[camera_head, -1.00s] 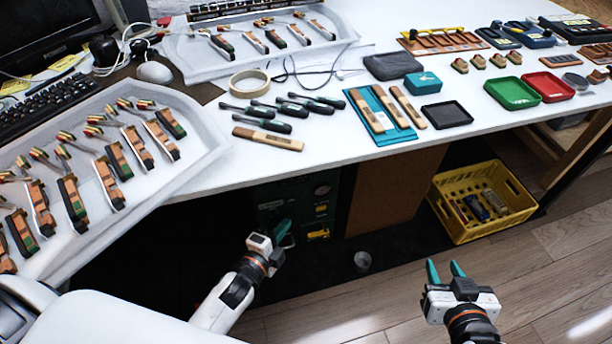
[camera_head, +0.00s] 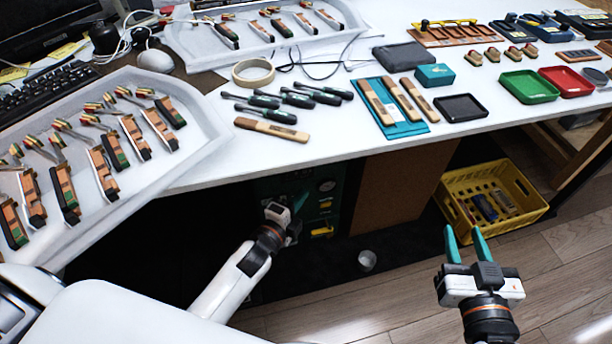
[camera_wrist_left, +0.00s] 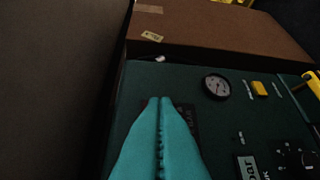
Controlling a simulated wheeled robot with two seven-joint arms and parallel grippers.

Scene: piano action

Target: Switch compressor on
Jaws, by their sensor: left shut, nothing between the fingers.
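The compressor (camera_head: 326,210) is a dark green unit under the table, in shadow, with a round gauge and yellow parts on its front. In the left wrist view its panel (camera_wrist_left: 230,120) shows a white-faced gauge (camera_wrist_left: 216,86), a small yellow part (camera_wrist_left: 259,88), a dark dial (camera_wrist_left: 296,158) and a yellow piece at the right edge. My left gripper (camera_head: 300,203) is shut and empty in front of the panel; its teal fingers (camera_wrist_left: 160,100) cover part of a dark label. Contact cannot be told. My right gripper (camera_head: 463,228) is open and empty, over the floor.
The white table (camera_head: 330,135) overhangs the compressor. A brown panel (camera_head: 390,195) stands to its right, then a yellow crate (camera_head: 490,195) holding small items. A small grey cup (camera_head: 367,260) is on the dark mat in front. Floor at the right front is clear.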

